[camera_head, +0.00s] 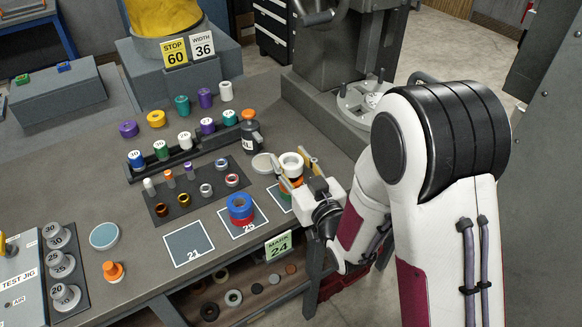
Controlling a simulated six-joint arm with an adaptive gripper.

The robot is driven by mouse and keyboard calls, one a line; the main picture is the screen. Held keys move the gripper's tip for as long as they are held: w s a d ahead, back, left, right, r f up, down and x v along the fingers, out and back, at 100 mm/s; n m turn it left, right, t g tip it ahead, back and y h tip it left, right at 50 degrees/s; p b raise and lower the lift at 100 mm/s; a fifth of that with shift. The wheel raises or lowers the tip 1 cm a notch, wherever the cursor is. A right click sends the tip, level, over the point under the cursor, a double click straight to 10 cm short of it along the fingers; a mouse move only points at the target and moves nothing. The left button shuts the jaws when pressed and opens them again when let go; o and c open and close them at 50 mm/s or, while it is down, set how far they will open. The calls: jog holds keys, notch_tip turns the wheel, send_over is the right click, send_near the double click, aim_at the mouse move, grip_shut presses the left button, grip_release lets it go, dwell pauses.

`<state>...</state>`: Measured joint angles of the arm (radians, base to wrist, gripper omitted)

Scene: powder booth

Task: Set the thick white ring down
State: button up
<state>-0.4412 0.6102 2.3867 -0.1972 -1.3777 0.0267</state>
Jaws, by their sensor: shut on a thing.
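The thick white ring (291,160) is between the fingers of my gripper (294,168), which is shut on it. It sits above orange and green rings (291,184) at the third pad (276,197), and my gripper partly hides these. I cannot tell whether the white ring touches the rings below it. A blue and red ring stack (240,207) stands on the pad marked 25 (252,229). The pad marked 21 (188,243) is empty. A card reading MARK 24 (278,245) hangs at the table's front edge.
A pale disc (262,163) and a dark bottle with an orange cap (250,135) stand close behind my gripper. A dark tray of small rings and plugs (183,200) lies to the left, with a rack of numbered plugs (180,152) behind. A machine (345,60) stands at the back.

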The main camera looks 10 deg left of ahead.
aim_at(297, 176)
jog(key=shift+f, duration=1.2)
jog(key=shift+f, duration=0.15)
jog(key=o, duration=1.3)
jog(key=shift+s+d, duration=0.1)
jog(key=shift+v, duration=2.6)
